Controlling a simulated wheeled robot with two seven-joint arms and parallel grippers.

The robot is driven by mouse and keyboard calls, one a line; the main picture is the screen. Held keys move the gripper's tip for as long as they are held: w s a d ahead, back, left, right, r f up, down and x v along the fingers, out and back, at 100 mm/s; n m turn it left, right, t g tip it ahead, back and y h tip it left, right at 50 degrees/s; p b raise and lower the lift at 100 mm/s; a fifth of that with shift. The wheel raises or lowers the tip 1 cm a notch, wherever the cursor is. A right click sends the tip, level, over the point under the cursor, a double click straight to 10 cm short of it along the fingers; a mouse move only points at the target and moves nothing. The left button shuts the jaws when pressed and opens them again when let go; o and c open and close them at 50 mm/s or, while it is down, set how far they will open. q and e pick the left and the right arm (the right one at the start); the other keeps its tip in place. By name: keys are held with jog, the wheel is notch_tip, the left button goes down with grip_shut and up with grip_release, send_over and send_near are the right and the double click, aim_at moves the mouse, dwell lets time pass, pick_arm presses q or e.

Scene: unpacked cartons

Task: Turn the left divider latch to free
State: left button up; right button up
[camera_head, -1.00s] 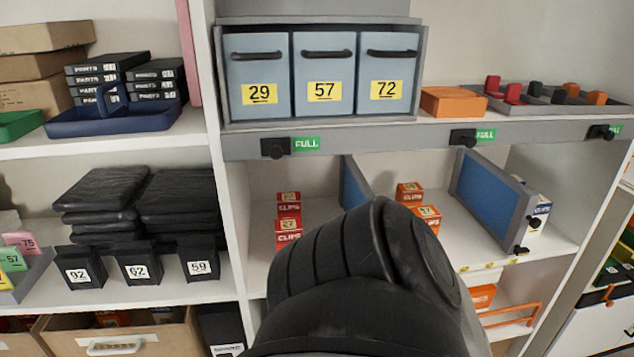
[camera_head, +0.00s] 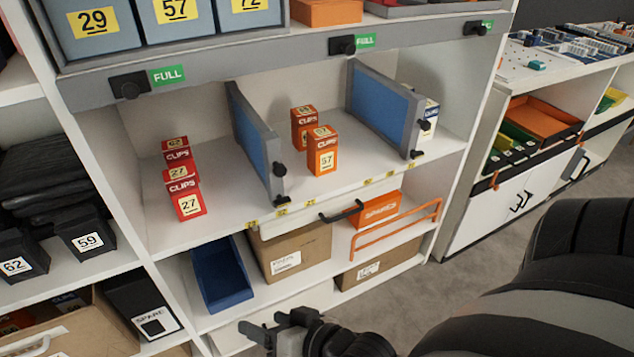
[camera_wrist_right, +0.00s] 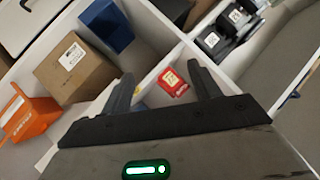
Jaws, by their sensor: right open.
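The left divider (camera_head: 250,140) is a blue panel in a grey frame, upright on the middle shelf in the head view. A black knob (camera_head: 279,170) is on its front edge, with a black latch piece (camera_head: 281,198) below it at the shelf lip. The latch's exact turn is too small to tell. My right gripper (camera_head: 263,325) is open and empty, low in front of the shelves, below the latch and apart from it. Its two fingers also show in the right wrist view (camera_wrist_right: 160,88). My left gripper is not in view.
Red clips boxes (camera_head: 187,200) stand left of the divider and orange ones (camera_head: 322,152) right of it. The right divider (camera_head: 380,110) stands further right. Below are a blue bin (camera_head: 222,275), a carton (camera_head: 292,250) and an orange rail (camera_head: 396,232).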

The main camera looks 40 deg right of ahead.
jog(key=w+d+m+t+h+b, duration=0.25)
jog(key=w+d+m+b, duration=0.2)
jog(key=m, duration=0.85)
jog(key=m+t+h+b, duration=0.3)
jog(key=m+h, duration=0.3)
jog(key=m, duration=1.5)
send_near(284, 203)
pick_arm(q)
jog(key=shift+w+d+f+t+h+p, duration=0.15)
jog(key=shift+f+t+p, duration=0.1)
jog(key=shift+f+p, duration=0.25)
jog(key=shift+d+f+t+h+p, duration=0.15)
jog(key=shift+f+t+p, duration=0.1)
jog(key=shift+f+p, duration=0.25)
pick_arm(e)
jog(key=shift+y, duration=0.25)
jog(key=x, duration=0.9)
jog(key=shift+w+d, duration=0.15)
jog(key=shift+w, duration=0.05)
jog(key=c, duration=1)
